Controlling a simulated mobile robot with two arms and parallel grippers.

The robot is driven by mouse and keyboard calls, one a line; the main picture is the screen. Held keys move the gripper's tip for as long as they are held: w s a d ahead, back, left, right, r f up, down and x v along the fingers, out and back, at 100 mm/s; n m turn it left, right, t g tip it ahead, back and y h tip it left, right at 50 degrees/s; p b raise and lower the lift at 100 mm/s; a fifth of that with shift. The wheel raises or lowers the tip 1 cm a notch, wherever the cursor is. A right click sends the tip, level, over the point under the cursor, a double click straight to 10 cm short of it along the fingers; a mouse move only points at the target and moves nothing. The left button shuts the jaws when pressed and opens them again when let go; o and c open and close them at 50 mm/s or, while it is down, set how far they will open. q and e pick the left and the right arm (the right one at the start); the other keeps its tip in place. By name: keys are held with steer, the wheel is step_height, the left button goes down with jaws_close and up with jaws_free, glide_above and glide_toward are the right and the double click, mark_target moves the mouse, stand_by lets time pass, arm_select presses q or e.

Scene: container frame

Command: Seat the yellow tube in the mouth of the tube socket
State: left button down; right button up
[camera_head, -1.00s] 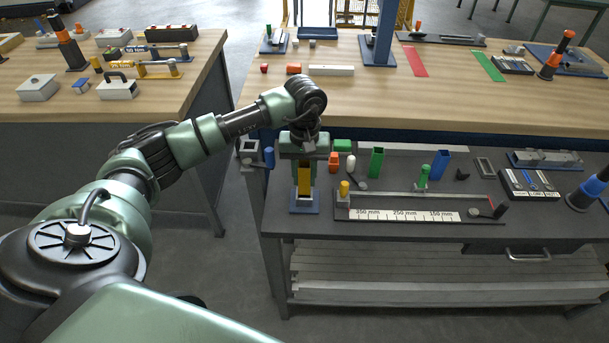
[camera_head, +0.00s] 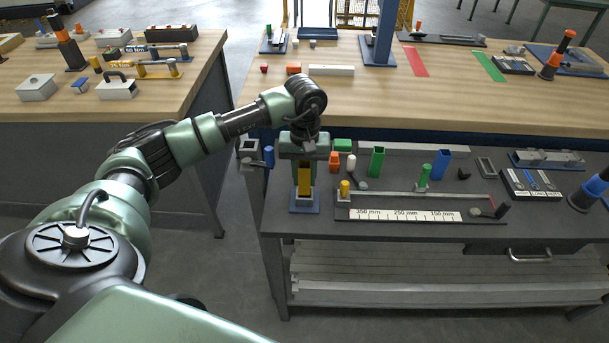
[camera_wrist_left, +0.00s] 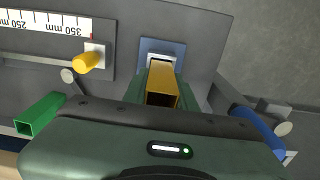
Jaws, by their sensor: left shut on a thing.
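The yellow tube (camera_head: 304,181) stands about upright in my left gripper (camera_head: 304,164), which is shut on it. In the left wrist view the tube (camera_wrist_left: 163,84) shows its open hollow near end between the fingers. The tube socket (camera_head: 304,207) has a blue base plate on the dark bench, directly below the gripper. It also shows in the left wrist view (camera_wrist_left: 162,45), at the tube's far end. The tube's lower end is at the socket; I cannot tell whether it is inside the mouth. My right gripper is not in view.
A scale rail (camera_head: 410,215) with a yellow peg (camera_head: 345,189) stands close right of the socket. A green tube (camera_head: 376,162) and a blue tube (camera_head: 440,164) stand behind the rail. A blue cylinder (camera_head: 268,156) is at the bench's left edge.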

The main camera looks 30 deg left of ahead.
mark_target(304, 165)
arm_select(q)
steer(key=shift+f+b, duration=1.65)
steer(key=shift+f, duration=0.2)
steer(key=c, duration=1.1)
jaws_free()
steer(key=shift+o, duration=0.2)
steer(key=shift+r, duration=0.1)
step_height(304, 165, up, 8)
steer(key=shift+f+b, duration=0.2)
steer(key=shift+b, duration=0.7)
steer(key=shift+f, duration=0.1)
